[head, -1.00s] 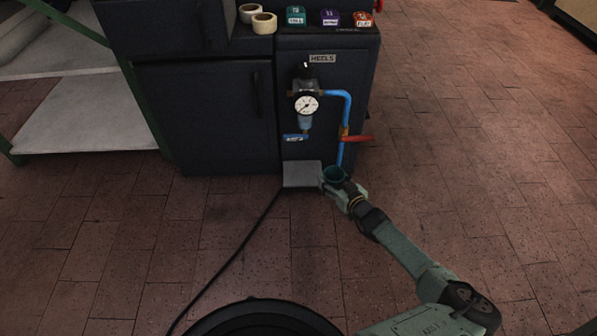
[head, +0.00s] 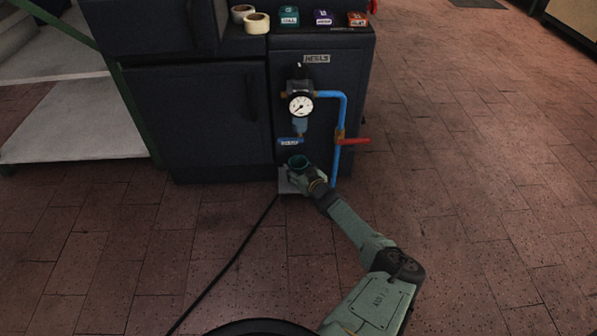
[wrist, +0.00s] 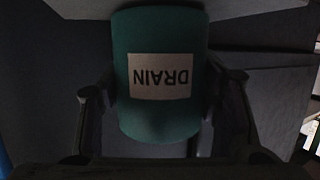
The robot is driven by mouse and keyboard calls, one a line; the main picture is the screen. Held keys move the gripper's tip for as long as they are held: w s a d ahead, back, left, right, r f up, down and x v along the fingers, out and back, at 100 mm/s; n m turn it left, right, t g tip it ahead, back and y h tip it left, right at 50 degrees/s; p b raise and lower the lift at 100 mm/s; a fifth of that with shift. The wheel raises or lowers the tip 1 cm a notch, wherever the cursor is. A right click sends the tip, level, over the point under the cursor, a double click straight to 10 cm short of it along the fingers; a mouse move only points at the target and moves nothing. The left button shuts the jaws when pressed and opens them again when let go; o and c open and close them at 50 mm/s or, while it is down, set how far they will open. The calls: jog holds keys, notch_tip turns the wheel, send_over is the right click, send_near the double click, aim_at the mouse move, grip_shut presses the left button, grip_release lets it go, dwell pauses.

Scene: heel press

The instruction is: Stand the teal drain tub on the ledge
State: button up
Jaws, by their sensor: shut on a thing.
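The teal drain tub (head: 298,161) is upright in my gripper (head: 306,175), with its open top showing in the head view. It is over or on the small grey ledge (head: 286,186) at the foot of the dark cabinet; I cannot tell whether its base touches. In the wrist view the tub (wrist: 160,115) fills the middle, with its DRAIN label upside down. My gripper's fingers (wrist: 162,95) are shut on its two sides. The tub and gripper hide much of the ledge.
A pressure gauge (head: 300,106) and filter hang above the tub, with a blue lever (head: 290,141) just over it. A blue pipe (head: 338,120) with a red handle (head: 354,141) is to the right. A black cable (head: 235,256) crosses the floor.

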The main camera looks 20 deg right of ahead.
jog(key=shift+f, duration=0.2)
jog(key=shift+f, duration=0.15)
jog(key=o, duration=1)
jog(key=shift+o, duration=0.2)
jog(key=shift+r, duration=0.35)
jog(key=p+v, duration=0.9)
jog(key=v, duration=0.3)
jog(key=shift+p, duration=0.4)
jog(key=shift+f, duration=0.15)
